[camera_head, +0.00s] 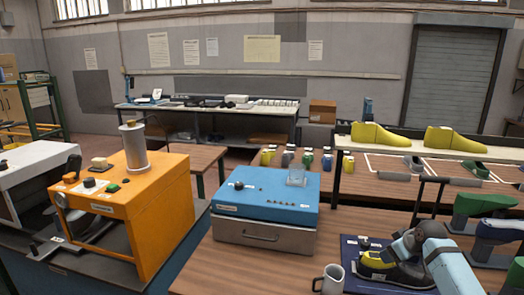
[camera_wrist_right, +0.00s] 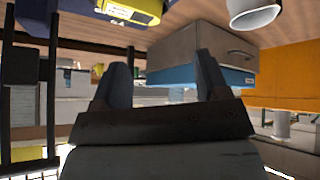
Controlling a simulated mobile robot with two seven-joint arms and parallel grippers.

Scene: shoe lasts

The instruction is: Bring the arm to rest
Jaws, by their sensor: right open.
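My right gripper (camera_head: 398,246) shows at the lower right of the head view, at the end of my pale blue and dark arm. In the right wrist view its two fingers (camera_wrist_right: 162,72) stand apart with nothing between them. It is over or close beside a dark shoe with a yellow last (camera_head: 376,261) on a dark blue board; the arm hides part of these. I cannot tell whether it touches the shoe. The yellow piece also shows in the wrist view (camera_wrist_right: 130,11). My left gripper is not in view.
A white mug (camera_head: 330,280) stands left of the shoe. A blue-topped grey drawer box (camera_head: 268,213) is behind it. Yellow lasts (camera_head: 375,135) stand on a raised shelf. Green and dark lasts (camera_head: 484,204) on stands are at the right. An orange machine (camera_head: 150,222) is at left.

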